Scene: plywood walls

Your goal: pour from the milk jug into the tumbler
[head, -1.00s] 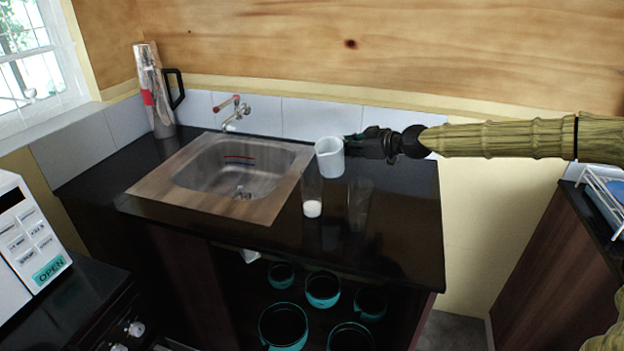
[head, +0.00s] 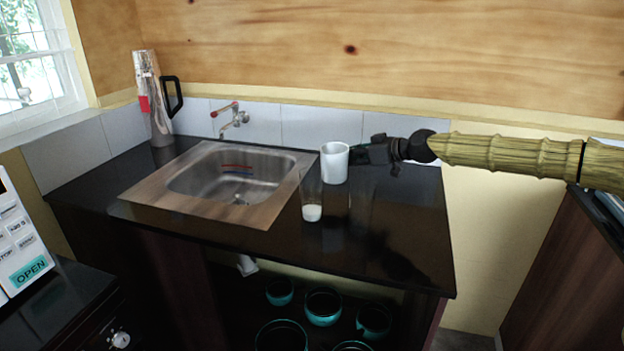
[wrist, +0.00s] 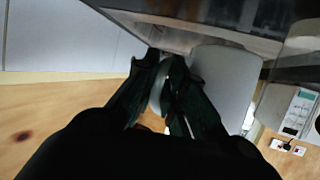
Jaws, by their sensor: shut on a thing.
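The milk jug (head: 334,164) is white and stands upright beside the sink in the head view; I cannot tell whether its base touches the counter. My gripper (head: 356,155) reaches it from the right and is shut on its handle side. In the wrist view the jug's pale wall (wrist: 222,82) is just beyond my gripper (wrist: 165,72), whose dark fingers close around a pale handle. The tumbler (head: 312,206) is clear glass with white milk at its bottom. It stands on the counter just left of and nearer than the jug.
The steel sink (head: 222,180) with its wooden surround lies to the left of the tumbler. A tall metal flask (head: 153,100) stands at the back left. The black counter (head: 385,240) is clear at the right front. Teal pots (head: 322,306) sit below it.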

